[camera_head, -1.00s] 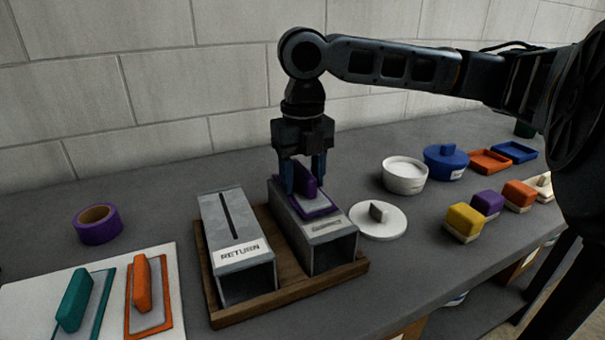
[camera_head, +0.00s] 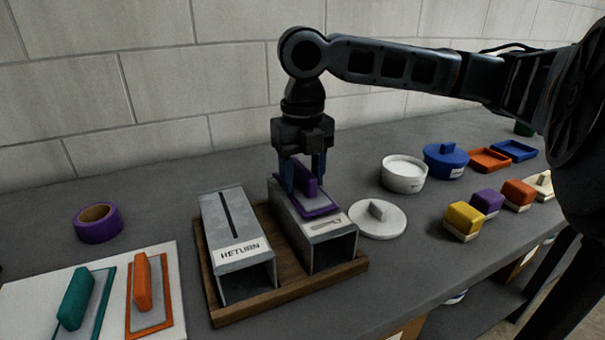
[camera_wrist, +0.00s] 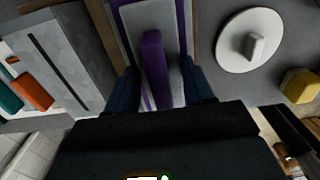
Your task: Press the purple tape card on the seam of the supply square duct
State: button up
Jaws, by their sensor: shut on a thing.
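The purple tape card (camera_head: 325,210) has a purple edge, a pale middle and an upright purple handle. It lies flat over the top of the right-hand square duct (camera_head: 330,249), whose label is too blurred to read. The card appears to touch the duct and covers its seam there. My gripper (camera_head: 305,187) is shut on the card's handle from above. In the wrist view, the handle (camera_wrist: 155,65) stands between my two fingers, with the card and duct top beneath it.
The duct labelled RETURN (camera_head: 237,235) stands close on the left in the same wooden tray (camera_head: 290,293), its slot bare. A purple tape roll (camera_head: 98,223) and a board with teal and orange cards (camera_head: 149,296) are farther left. A white lid (camera_head: 377,222) lies close right.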

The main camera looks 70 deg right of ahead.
aim_at(302, 168)
jog(key=shift+f, duration=0.55)
dwell(1.3)
jog(key=shift+r+p, duration=3.15)
jog(key=shift+r, duration=1)
